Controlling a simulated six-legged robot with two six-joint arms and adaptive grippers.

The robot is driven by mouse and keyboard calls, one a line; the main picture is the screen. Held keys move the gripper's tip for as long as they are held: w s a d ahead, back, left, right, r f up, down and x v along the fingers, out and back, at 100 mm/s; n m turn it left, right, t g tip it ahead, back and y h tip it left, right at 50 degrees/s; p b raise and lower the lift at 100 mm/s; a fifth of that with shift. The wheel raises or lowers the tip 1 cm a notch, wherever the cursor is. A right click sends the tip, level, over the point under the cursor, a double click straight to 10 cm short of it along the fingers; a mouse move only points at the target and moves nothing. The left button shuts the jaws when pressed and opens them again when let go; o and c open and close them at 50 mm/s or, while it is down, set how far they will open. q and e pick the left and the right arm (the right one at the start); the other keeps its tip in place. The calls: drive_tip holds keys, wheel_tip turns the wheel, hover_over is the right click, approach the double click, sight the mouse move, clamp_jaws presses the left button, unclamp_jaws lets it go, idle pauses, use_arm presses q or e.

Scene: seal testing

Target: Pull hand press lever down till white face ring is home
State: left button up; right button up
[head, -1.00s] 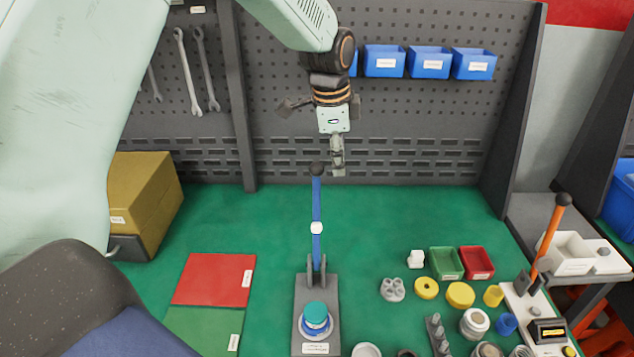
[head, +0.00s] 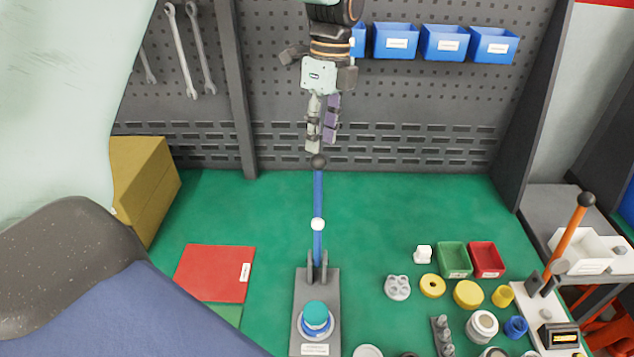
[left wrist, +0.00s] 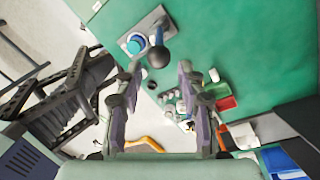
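The hand press (head: 301,291) stands on the green bench with its blue lever (head: 318,198) upright, topped by a dark ball knob (head: 318,162). A teal cap (head: 316,308) sits over a blue part with a pale ring (head: 317,331) around it on the press base; how the ring is seated cannot be told. My left gripper (head: 322,145) points down above the knob. In the left wrist view my left gripper (left wrist: 160,72) is open and empty, with the knob (left wrist: 158,57) showing beyond the gap between the fingertips. My right gripper is not in view.
Red (head: 215,272) and green mats lie left of the press, near a yellow box (head: 145,185). Small parts, a green tray (head: 454,260) and a red tray (head: 486,260) lie right. An orange-lever device (head: 570,235) stands far right. Bench behind the press is clear.

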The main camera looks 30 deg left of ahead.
sight(317, 185)
use_arm(q)
drive_tip(key=f, duration=0.3)
drive_tip(key=s+f+p, duration=0.1)
drive_tip(key=f, duration=0.7)
drive_tip(key=shift+s, duration=0.4)
drive_tip(key=shift+s+d+f, duration=0.1)
drive_tip(key=shift+s+f, duration=0.05)
drive_tip(key=shift+f, duration=0.05)
drive_tip(key=shift+c, duration=0.4)
drive_tip(key=c, duration=0.3)
clamp_jaws()
